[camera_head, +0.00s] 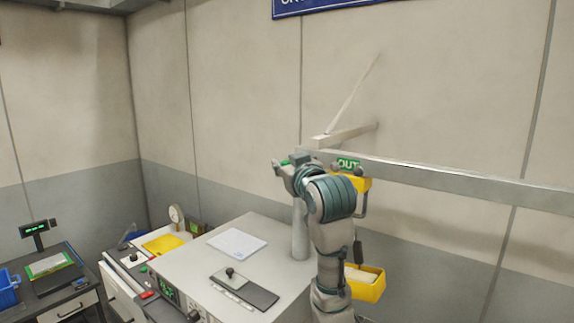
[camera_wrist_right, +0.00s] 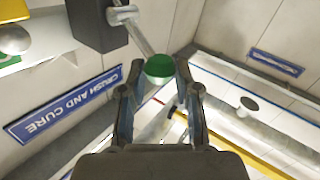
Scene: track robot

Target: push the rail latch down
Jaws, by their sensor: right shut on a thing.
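The rail (camera_head: 450,180) is a long grey bar along the wall, and its left end is behind my right arm. In the right wrist view, the latch shows as a silver lever (camera_wrist_right: 143,37) coming from a dark block (camera_wrist_right: 92,22) and ending in a round green knob (camera_wrist_right: 160,67). My right gripper (camera_wrist_right: 159,72) has its fingertips on both sides of the green knob and is shut on it. In the head view, the right gripper (camera_head: 284,168) is at the rail's left end, partly hidden by my wrist. My left gripper is out of view.
A yellow bin (camera_head: 366,284) is low behind my forearm. A grey cabinet (camera_head: 205,262) with a white pad (camera_head: 237,243) and a dark plate stands to the left. A post (camera_head: 300,232) rises from the cabinet.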

